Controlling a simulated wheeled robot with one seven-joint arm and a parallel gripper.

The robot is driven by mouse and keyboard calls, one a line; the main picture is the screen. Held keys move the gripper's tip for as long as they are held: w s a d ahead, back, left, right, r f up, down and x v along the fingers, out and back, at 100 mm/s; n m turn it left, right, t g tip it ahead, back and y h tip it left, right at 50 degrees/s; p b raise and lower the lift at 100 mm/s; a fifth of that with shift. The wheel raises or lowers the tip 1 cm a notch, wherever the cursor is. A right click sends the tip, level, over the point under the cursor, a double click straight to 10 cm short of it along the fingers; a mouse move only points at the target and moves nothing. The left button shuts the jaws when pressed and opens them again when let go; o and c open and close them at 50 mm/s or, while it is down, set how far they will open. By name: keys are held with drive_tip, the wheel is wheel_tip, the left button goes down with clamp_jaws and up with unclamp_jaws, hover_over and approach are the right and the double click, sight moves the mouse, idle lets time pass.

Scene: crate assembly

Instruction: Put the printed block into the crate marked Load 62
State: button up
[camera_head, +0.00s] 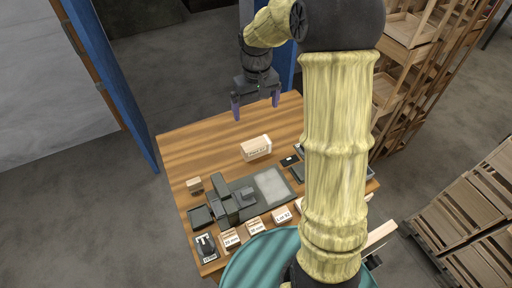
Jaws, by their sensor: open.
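A pale block with dark print on its front (256,149) lies on the wooden table, behind the dark machine. My gripper (256,104) is open and empty, with its purple fingers pointing down. It hangs above the far part of the table, beyond the pale block and apart from it. A small crate (283,215) at the table's front edge has a white label that seems to end in 62; the rest is too small to read surely. My arm hides part of the table to its right.
Small crates labelled 25 mm (229,240) and 30 mm (255,227) stand left of it. A dark machine (228,195) with a light plate (272,186) fills the middle. A small wooden block (194,185) lies left. The table's far left (195,142) is clear.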

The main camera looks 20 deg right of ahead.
drive_tip(key=shift+w, duration=0.1)
drive_tip(key=p, duration=0.2)
hover_over(256, 143)
wheel_tip(256, 143, down, 12)
drive_tip(key=shift+f, duration=0.1)
idle(0.4)
drive_tip(key=shift+f+p, duration=0.65)
drive_tip(key=shift+f, duration=1.9)
